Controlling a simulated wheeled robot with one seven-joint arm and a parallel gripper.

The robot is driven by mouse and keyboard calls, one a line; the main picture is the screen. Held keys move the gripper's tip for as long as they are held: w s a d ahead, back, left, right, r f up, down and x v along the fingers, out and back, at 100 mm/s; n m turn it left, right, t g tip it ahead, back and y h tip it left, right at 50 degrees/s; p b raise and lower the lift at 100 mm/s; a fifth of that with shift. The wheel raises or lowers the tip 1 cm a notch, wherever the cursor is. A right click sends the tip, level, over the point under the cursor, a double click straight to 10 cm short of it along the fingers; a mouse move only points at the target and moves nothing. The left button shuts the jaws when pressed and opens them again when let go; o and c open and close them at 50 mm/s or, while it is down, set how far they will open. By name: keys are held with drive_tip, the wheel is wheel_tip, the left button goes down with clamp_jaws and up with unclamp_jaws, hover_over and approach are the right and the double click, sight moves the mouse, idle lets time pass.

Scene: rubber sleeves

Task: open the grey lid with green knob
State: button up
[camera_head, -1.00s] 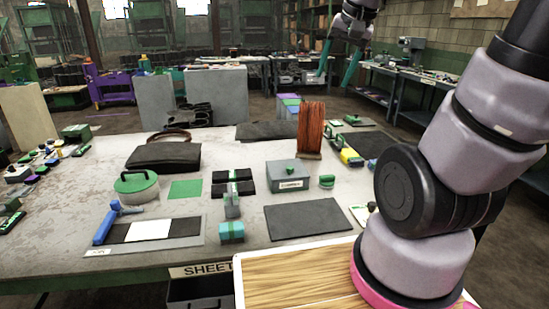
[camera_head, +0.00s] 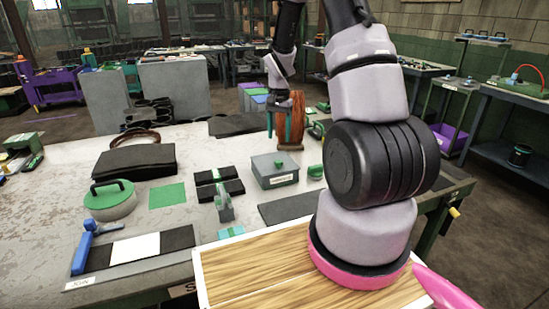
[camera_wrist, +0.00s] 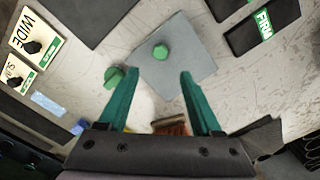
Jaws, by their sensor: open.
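The grey lid with its green knob (camera_head: 278,161) sits closed on a grey square box (camera_head: 276,178) with a white label, on the worktable. In the wrist view the lid (camera_wrist: 185,65) shows from above as a grey square, with the round green knob (camera_wrist: 160,52) on it. My gripper (camera_head: 279,130) hangs above and behind the box in the head view, pointing down. In the wrist view my gripper (camera_wrist: 160,75) has its two teal fingers spread wide and empty, and the knob appears just beyond the fingertips, between their lines.
Black blocks (camera_head: 220,188) lie to the left, and a dark mat (camera_head: 290,209) lies in front.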

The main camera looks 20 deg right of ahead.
sight(279, 161)
wheel_tip(279, 161, down, 10)
idle(0.4)
clamp_jaws()
idle(1.3)
